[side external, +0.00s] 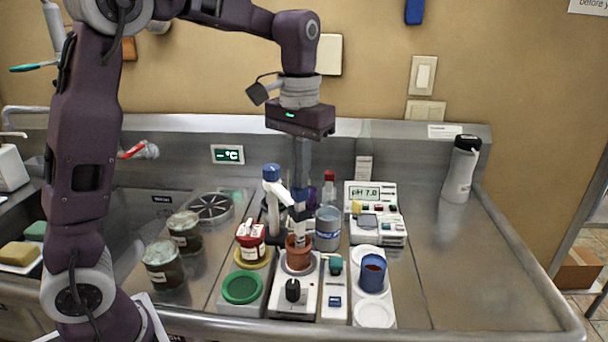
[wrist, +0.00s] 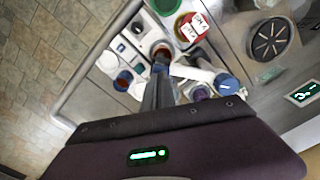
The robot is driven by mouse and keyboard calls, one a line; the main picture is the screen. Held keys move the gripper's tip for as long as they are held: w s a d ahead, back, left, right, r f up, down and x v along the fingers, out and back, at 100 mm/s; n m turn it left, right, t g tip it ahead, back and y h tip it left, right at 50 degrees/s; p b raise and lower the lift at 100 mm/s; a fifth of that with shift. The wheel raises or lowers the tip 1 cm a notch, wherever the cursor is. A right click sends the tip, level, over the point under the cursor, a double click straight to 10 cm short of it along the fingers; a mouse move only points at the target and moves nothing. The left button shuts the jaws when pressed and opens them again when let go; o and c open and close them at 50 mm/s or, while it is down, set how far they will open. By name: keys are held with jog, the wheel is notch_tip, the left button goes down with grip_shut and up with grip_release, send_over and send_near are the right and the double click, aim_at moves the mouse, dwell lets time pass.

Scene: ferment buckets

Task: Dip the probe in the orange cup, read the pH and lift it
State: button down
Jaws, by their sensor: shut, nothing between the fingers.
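The orange cup (side external: 298,258) stands on a white stirrer base with a black knob, at the front middle in the side external view. A slim white probe (side external: 299,228) with a blue band stands upright over it, its lower end at the cup's mouth; how deep it goes is hidden. My gripper (side external: 302,192) points straight down, shut and empty, its tips close above the probe's top; I cannot tell if they touch. A white arm stand with a blue cap (side external: 271,172) is left of the probe. The pH meter (side external: 364,193) shows about 7.0, its last digit unclear. The wrist view shows my shut fingers (wrist: 160,72).
A blue cup (side external: 373,274) with dark red content is right of the orange cup. A grey-blue can (side external: 328,230) stands behind. The steel counter (side external: 470,265) at right is mostly clear.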

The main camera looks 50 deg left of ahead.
jog(key=shift+f, duration=0.65)
jog(key=shift+r, duration=2.5)
dwell(4.8)
